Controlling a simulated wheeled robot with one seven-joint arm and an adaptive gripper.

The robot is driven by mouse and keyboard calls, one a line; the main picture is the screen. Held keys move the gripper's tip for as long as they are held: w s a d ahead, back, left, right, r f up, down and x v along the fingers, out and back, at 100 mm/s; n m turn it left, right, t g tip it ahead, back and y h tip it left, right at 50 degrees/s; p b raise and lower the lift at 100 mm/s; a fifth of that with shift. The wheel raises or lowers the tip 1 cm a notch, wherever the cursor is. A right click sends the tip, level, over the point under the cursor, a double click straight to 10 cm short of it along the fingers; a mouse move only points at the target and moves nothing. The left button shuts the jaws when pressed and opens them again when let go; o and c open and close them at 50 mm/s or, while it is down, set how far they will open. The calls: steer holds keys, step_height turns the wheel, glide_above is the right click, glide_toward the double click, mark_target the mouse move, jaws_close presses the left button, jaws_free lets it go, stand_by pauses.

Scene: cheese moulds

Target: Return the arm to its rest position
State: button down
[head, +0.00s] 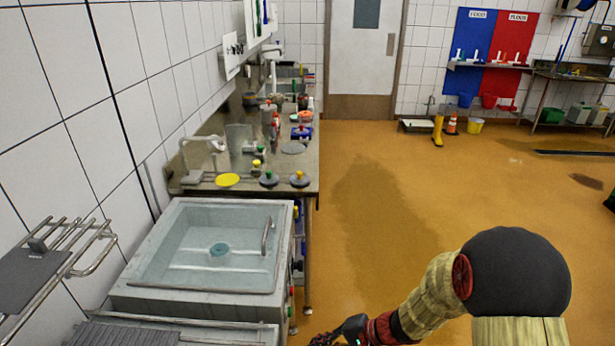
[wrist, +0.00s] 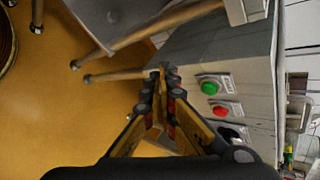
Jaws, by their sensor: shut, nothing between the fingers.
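My gripper (wrist: 160,84) is shut and empty in the wrist view, its two fingers meeting at the tips. The fingertips point toward a grey machine side with a green button (wrist: 209,88) and a red button (wrist: 220,111); I cannot tell whether they touch it. In the head view my arm reaches in from the bottom right, bent low over the floor. The gripper there (head: 325,340) is partly cut off at the bottom edge, beside the machine's front right corner.
A grey vat machine (head: 150,300) with clear liquid stands at the left. Behind it, a steel counter (head: 310,170) holds several moulds and tools. A wire rack (head: 60,262) is on the left wall. The orange floor (head: 400,200) to the right is mostly clear.

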steer(key=s+d+r+n+g+h, duration=0.1)
steer(key=s+d+r+n+h, duration=0.15)
steer(key=s+d+r, duration=0.35)
steer(key=s+d+r+n+g+h, duration=0.15)
steer(key=s+d+r+h, duration=0.25)
steer(key=s+r, duration=0.4)
steer(key=s+d+r+n+t+h, duration=0.1)
steer(key=s+d+r+t, duration=0.1)
steer(key=r, duration=0.5)
steer(key=s+d+r+n+t+h, duration=0.1)
steer(key=d+r+t, duration=0.3)
steer(key=r, duration=0.4)
steer(key=shift+s+n+h, duration=0.35)
steer(key=shift+n+h, duration=0.15)
steer(key=shift+h, duration=0.15)
steer(key=shift+d, duration=0.1)
